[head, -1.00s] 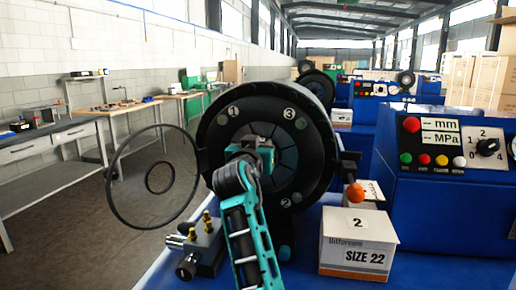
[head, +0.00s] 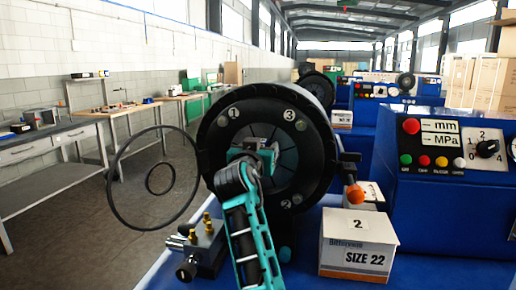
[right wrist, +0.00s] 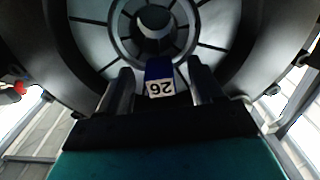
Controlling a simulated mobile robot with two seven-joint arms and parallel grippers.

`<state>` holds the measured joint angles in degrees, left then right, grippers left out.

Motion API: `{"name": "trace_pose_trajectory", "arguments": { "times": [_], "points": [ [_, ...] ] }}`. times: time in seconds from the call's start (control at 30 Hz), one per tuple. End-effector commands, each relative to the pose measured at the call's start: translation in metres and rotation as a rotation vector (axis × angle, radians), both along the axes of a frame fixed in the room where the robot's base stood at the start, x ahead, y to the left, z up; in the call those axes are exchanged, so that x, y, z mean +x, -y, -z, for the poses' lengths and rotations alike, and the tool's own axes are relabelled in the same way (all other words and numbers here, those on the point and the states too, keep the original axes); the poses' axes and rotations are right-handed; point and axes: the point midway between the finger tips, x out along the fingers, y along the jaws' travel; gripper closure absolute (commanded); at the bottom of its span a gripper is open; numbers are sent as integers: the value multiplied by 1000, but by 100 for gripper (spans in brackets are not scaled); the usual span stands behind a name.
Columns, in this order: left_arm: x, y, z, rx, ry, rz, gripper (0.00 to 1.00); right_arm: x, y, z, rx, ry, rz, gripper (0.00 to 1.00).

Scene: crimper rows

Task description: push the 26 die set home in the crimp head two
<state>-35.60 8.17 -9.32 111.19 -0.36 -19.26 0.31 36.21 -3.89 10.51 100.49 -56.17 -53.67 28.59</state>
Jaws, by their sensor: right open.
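The crimp head (head: 222,112) is a big black ring with grey segments inside and numbers 1, 3 and 2 on its face. My right gripper (head: 256,153) is at its middle, in front of the opening, and my arm hides part of it. In the right wrist view the 26 die set (right wrist: 160,78) shows a blue piece with a white label reading 26, upside down. It lies between the two open fingertips, at the lower edge of the round bore. Whether the fingers touch it, or how deep it sits, I cannot tell. My left gripper is out of view.
A white SIZE 22 box (head: 358,245) marked 2 stands on the blue bench right of the head. An orange-knobbed lever (head: 355,194) is just above it. A brass-fitted block (head: 203,247) sits at lower left. A control panel (head: 448,150) stands at right.

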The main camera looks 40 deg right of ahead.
Motion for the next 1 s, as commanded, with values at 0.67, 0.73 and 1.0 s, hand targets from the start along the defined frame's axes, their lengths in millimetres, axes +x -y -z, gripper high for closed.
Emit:
{"name": "trace_pose_trajectory", "arguments": {
  "times": [0.67,0.73,1.0],
  "points": [
    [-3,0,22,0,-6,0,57,-77,-88,-3,-7,14,-3,34],
    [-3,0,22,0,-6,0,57,-81,-93,-4,-9,16,-3,34],
    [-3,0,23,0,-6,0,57,-85,-97,-5,-12,15,-1,34]
  ]
}}
